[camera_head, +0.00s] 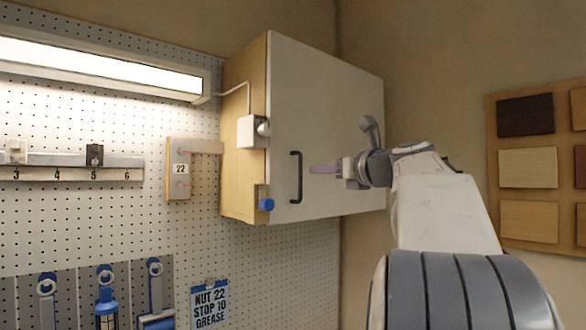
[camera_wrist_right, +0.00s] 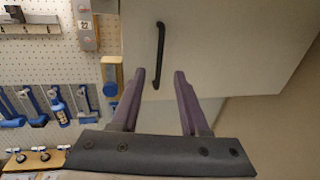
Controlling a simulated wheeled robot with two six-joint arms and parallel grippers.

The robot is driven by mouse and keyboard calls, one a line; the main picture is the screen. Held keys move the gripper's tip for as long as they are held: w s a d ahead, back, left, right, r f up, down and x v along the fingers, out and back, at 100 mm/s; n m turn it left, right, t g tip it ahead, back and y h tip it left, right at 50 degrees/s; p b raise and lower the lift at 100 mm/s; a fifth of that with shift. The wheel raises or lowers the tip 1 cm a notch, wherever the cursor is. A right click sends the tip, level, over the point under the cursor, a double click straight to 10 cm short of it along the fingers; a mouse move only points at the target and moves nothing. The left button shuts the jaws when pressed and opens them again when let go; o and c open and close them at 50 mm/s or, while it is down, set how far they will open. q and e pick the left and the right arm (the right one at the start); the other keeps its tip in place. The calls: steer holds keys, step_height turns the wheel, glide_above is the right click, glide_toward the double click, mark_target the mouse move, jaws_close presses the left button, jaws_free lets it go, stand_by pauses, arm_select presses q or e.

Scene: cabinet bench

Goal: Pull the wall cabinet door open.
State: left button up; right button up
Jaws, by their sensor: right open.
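The wall cabinet has a pale door (camera_head: 335,120), which looks shut, and a wooden side (camera_head: 243,180). A black bar handle (camera_head: 296,177) stands upright near the door's left edge. My right gripper (camera_head: 312,169) is in front of the door, just right of the handle in the head view. In the right wrist view the handle (camera_wrist_right: 159,55) lies beyond the two open purple fingers (camera_wrist_right: 160,74), with nothing between them. I cannot tell the exact gap to the handle. My left gripper is not in view.
A white box (camera_head: 252,131) and a blue knob (camera_head: 267,204) sit on the cabinet's left side. A lit lamp (camera_head: 100,68) and hanging tools (camera_head: 105,290) are on the pegboard. A sample board (camera_head: 493,195) hangs on the right wall.

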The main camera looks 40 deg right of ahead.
mark_target(301, 171)
steer(key=w+p, duration=0.1)
steer(key=w, duration=0.2)
steer(key=w+p, duration=0.1)
steer(key=w, duration=0.2)
steer(key=w+d+p, duration=0.1)
steer(key=w, duration=0.2)
steer(key=shift+w+p, duration=0.15)
steer(key=shift+p, duration=0.2)
steer(key=shift+w+d, duration=0.1)
steer(key=shift+w, duration=0.3)
steer(key=shift+c, duration=0.3)
jaws_close()
stand_by(0.3)
